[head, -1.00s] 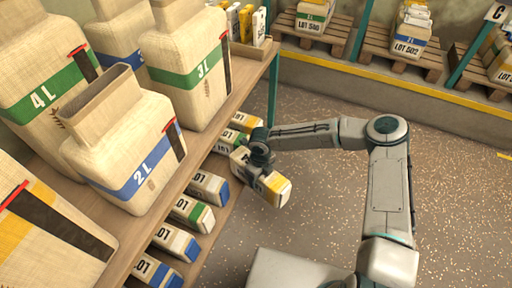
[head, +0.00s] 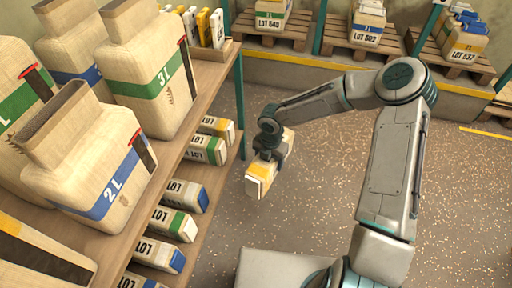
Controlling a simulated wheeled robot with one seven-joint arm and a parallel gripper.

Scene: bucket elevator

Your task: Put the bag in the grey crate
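My gripper (head: 268,156) is shut on a small cream bag (head: 261,178) with a yellow band. It holds the bag tilted in the air, over the floor and just right of the shelf unit. The fingertips are partly hidden by the bag and the wrist. I see no grey crate in the head view.
The shelf unit (head: 206,104) on the left bears large sacks above, such as the 2L sack (head: 85,160), and several LOT bags (head: 188,195) below. Pallets with bags, such as one pallet (head: 357,50), stand on a ledge (head: 305,73) behind. The speckled floor (head: 310,190) is clear.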

